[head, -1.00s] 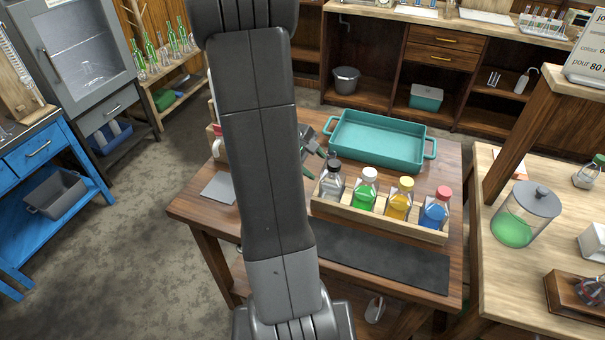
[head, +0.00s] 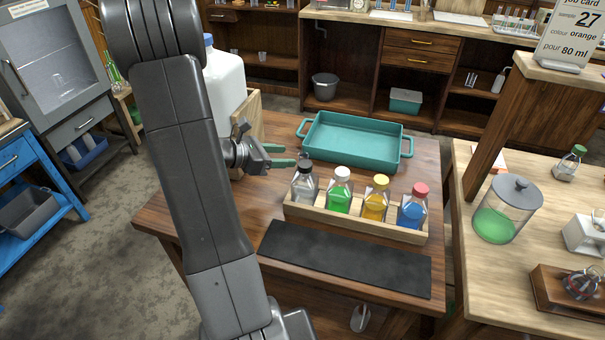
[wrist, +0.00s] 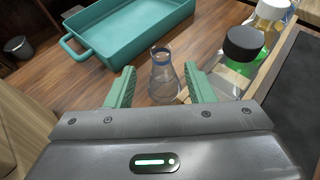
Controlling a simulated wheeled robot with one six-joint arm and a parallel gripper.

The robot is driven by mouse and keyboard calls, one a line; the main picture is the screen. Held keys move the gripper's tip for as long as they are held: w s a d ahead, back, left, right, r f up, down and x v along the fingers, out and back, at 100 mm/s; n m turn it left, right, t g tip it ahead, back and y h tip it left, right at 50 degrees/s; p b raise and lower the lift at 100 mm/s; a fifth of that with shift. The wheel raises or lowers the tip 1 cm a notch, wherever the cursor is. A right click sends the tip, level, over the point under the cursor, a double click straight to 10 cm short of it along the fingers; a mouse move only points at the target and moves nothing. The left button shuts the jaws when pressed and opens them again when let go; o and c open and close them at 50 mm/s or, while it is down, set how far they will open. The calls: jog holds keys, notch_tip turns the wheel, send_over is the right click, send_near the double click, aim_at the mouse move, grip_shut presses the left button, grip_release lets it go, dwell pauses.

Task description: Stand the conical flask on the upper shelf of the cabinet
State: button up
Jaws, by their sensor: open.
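The conical flask (wrist: 165,77) is clear glass with a bluish rim. In the wrist view it stands upright on the wooden table, between and just beyond the two green fingertips of my gripper (wrist: 160,84). The fingers are apart and do not visibly grip it. In the head view my gripper (head: 290,156) is low over the table, left of the bottle rack; I cannot make out the flask there. The grey cabinet (head: 58,68) with a glass door stands at the far left. Its door looks shut, and the shelves behind the glass are hard to make out.
A teal tray (head: 355,145) lies behind my gripper. A wooden rack (head: 345,217) of capped bottles is close on the right, its black-capped bottle (wrist: 243,48) nearest. A large white jug (head: 224,85) stands behind my arm. A dark mat (head: 345,258) lies in front, bare.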

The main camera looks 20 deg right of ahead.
aim_at(303, 158)
jog(key=shift+x, duration=3.75)
jog(key=shift+a+f, duration=0.1)
jog(key=shift+f, duration=0.05)
grip_shut()
